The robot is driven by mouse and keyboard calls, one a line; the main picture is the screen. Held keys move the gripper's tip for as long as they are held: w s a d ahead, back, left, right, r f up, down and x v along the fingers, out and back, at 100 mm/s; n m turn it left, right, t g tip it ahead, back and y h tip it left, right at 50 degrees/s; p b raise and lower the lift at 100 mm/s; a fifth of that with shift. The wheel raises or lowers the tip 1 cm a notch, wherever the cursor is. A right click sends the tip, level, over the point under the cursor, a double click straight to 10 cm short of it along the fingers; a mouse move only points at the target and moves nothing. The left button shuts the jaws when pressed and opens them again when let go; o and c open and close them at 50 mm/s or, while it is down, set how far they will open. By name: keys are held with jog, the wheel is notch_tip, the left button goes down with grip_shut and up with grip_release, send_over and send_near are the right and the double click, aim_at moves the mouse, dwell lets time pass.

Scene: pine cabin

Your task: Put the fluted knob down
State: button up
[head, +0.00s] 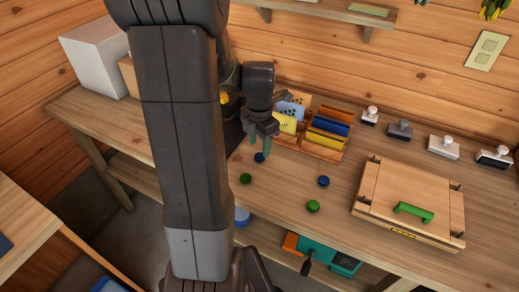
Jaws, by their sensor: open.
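Several small round knobs lie on the wooden workbench (290,190). A dark blue knob (259,157) sits on the bench right under my gripper. My gripper (260,146) points down, open, with its greenish fingertips just above or beside this knob; I cannot tell whether they touch it. A green knob (246,178) lies nearer to me, a second blue knob (323,181) to the right, and a second green knob (313,206) nearer the front edge. Fluting is too small to make out on any of them.
A wooden rack (325,152) with coloured cards stands behind my gripper. Stamps (400,130) line the back right. A teal and orange tool (320,254) lies below. My arm hides the left-middle bench.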

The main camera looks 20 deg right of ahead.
notch_tip(320, 180, up, 8)
jog(key=shift+r, duration=0.25)
